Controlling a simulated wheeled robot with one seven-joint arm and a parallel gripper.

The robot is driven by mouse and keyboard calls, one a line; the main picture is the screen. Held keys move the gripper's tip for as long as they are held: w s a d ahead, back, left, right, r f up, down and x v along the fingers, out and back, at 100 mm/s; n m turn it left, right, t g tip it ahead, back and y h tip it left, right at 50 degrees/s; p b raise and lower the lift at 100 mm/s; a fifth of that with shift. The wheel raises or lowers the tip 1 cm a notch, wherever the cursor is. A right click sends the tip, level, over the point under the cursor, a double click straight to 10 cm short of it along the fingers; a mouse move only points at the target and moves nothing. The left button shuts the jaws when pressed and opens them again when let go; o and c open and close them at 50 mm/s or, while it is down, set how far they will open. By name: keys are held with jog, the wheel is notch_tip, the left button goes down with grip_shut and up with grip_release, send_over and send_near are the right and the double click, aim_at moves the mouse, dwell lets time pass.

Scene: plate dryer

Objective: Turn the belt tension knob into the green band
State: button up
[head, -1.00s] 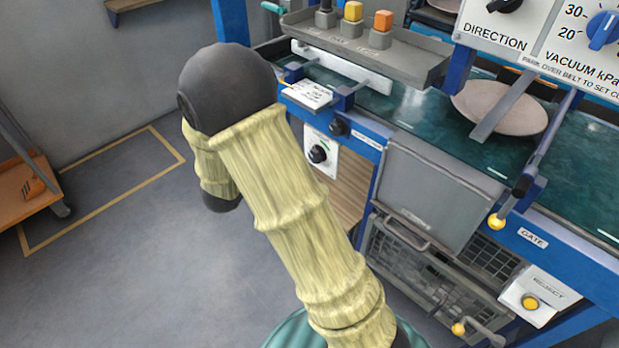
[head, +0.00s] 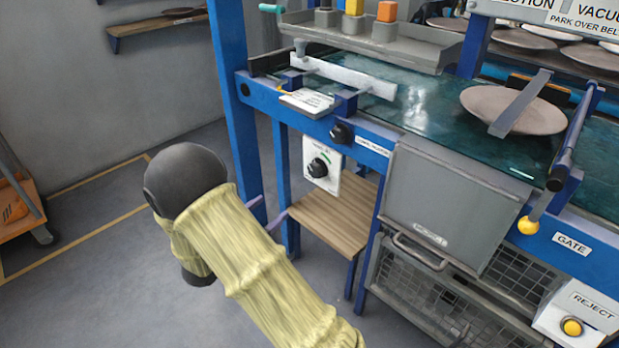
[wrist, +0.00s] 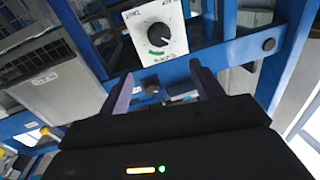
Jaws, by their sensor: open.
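The black knob (head: 318,168) sits on a white panel (head: 335,185) under the blue belt frame. A short green band shows beside its upper edge in the head view. In the wrist view the knob (wrist: 158,34) is ahead of my gripper, with the green band (wrist: 155,55) drawn below it. The knob's pointer is too small to read surely. My gripper (head: 266,210) is open and empty, left of and below the panel in the head view. In the wrist view its purple fingers (wrist: 162,82) are spread apart, short of the knob and not touching it.
Another black knob (head: 340,133) is on the blue rail above the panel. A wooden shelf (head: 330,215) lies below it, and a blue leg (head: 235,120) stands left.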

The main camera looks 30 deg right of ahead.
aim_at(313, 172)
jog(key=b+x, duration=0.5)
jog(key=x, duration=1.1)
jog(key=shift+w+d, duration=0.1)
jog(key=shift+d, duration=0.2)
jog(key=shift+w+d, duration=0.2)
jog(key=shift+d, duration=0.15)
jog(key=c, duration=1)
